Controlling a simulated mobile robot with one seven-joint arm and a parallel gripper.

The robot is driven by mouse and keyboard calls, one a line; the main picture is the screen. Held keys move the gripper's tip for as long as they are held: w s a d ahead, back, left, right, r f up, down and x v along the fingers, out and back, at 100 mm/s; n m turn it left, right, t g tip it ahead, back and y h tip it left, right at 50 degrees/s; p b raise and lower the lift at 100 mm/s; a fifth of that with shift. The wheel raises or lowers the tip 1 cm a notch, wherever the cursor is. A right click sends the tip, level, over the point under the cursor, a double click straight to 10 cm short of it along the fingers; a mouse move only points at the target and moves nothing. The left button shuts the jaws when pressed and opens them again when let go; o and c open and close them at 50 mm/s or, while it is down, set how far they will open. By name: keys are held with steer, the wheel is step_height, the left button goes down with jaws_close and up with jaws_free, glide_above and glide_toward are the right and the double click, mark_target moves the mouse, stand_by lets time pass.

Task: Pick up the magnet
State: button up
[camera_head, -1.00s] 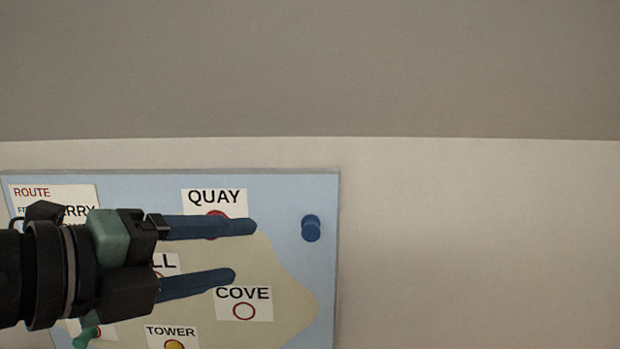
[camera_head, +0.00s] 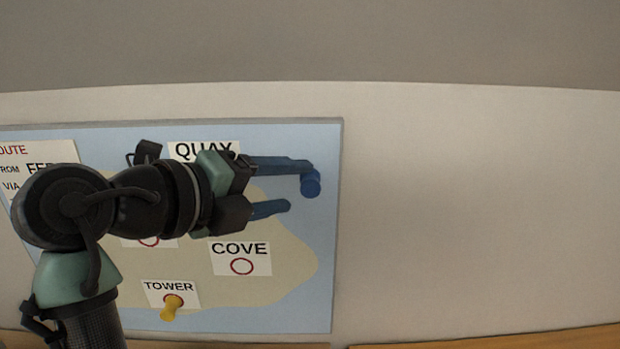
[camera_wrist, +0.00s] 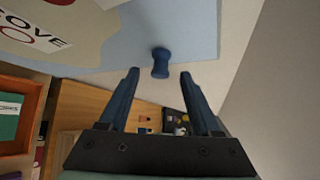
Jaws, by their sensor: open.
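A blue magnet (camera_head: 311,183) sits near the right edge of the pale blue map board (camera_head: 325,262). It also shows in the wrist view (camera_wrist: 160,63), ahead of the space between my fingertips. My gripper (camera_head: 300,187) is open with nothing between its fingers, and its fingers point right toward the magnet. In the head view the upper fingertip overlaps or lies very close to the magnet's left side; whether they touch I cannot tell. A yellow magnet (camera_head: 172,306) is at the TOWER label.
The COVE label (camera_head: 240,258) lies below my gripper, and the QUAY label is partly hidden by it. A bare wall (camera_head: 470,210) is right of the board. Wooden surfaces (camera_head: 480,339) run along the bottom. The wrist view shows a green item (camera_wrist: 8,117) at left.

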mark_target(303, 183)
steer(key=x, duration=0.3)
steer(key=shift+w+d, duration=0.25)
steer(key=shift+c, duration=0.2)
jaws_close()
steer(key=shift+s+r, duration=0.1)
steer(key=shift+s+a+r, duration=0.1)
steer(key=shift+r, duration=0.15)
step_height(303, 183, up, 6)
steer(key=shift+r, duration=0.15)
steer(key=s+b, duration=0.2)
steer(key=s, duration=1.7)
steer(key=shift+s, duration=0.35)
